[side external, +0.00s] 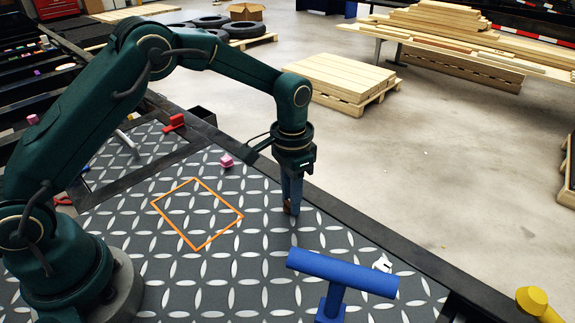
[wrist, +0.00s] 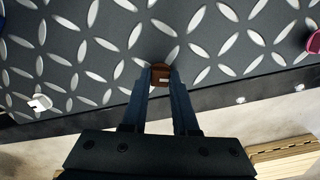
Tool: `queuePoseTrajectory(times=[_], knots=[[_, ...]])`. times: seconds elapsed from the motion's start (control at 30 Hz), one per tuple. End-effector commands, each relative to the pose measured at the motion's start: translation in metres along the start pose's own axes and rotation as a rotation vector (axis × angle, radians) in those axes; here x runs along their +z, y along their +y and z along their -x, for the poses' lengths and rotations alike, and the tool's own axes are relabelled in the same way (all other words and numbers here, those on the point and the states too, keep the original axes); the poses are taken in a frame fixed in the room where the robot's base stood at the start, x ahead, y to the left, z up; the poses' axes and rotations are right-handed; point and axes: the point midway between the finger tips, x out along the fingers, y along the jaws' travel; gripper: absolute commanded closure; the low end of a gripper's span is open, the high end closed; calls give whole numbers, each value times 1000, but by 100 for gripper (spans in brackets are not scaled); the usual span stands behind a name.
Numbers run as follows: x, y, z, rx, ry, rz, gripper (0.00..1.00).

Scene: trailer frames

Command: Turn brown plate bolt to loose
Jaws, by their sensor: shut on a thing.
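The brown plate bolt (wrist: 161,73) is a small brown block between my fingertips at the top middle of the wrist view. My gripper (wrist: 161,82) is shut on it, one dark blue finger on each side. In the side external view my gripper (side external: 291,206) points straight down at the patterned metal plate (side external: 250,268), near its right edge. The brown bolt (side external: 287,208) shows there only as a small patch at the fingertips. Its lower part is hidden, and I cannot tell how far it is turned.
A blue T-shaped handle (side external: 341,272) stands in front. A small white piece (side external: 382,264) lies beside it. A pink block (side external: 226,161) and an orange square outline (side external: 155,204) are on the plate to the left. A dark raised edge (side external: 345,211) borders the plate.

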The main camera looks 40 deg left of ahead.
Motion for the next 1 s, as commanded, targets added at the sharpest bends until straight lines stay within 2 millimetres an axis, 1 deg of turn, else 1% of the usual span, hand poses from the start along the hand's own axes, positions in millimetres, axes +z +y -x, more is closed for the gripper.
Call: queuePoseTrajectory(times=[1.0], knots=[[-1,0,2,2,2,965,100]])
